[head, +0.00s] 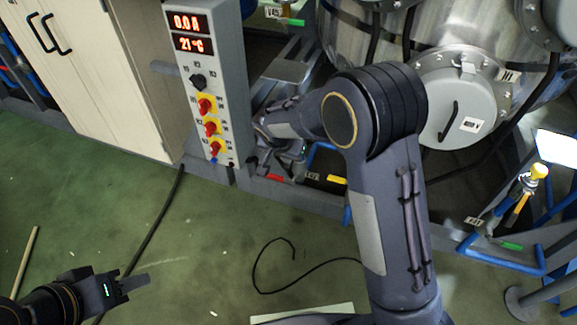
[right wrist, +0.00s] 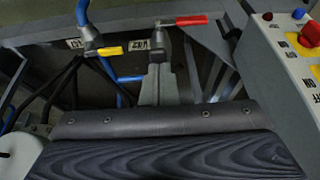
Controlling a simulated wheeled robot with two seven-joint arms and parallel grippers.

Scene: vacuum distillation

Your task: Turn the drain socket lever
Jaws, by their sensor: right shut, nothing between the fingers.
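A red-handled lever (head: 275,178) sits low on the frame behind the control box, and it also shows at the top of the right wrist view (right wrist: 190,20). A yellow-handled lever (head: 337,180) is to its right; in the right wrist view it is at the left (right wrist: 107,51). I cannot tell which one is the drain socket lever. My right gripper (right wrist: 157,75) is shut and empty, its fingertips close to the red lever's valve; contact cannot be told. In the head view my arm partly hides it. My left gripper (head: 130,285) is over the floor at lower left, away from the levers.
The control box (head: 208,90) with red knobs stands left of the right gripper. A white cabinet (head: 95,70) is further left. A steel vessel (head: 465,100) is at the right. Green-handled valves (head: 511,246) and blue pipes are at lower right. A black cable lies on the open green floor.

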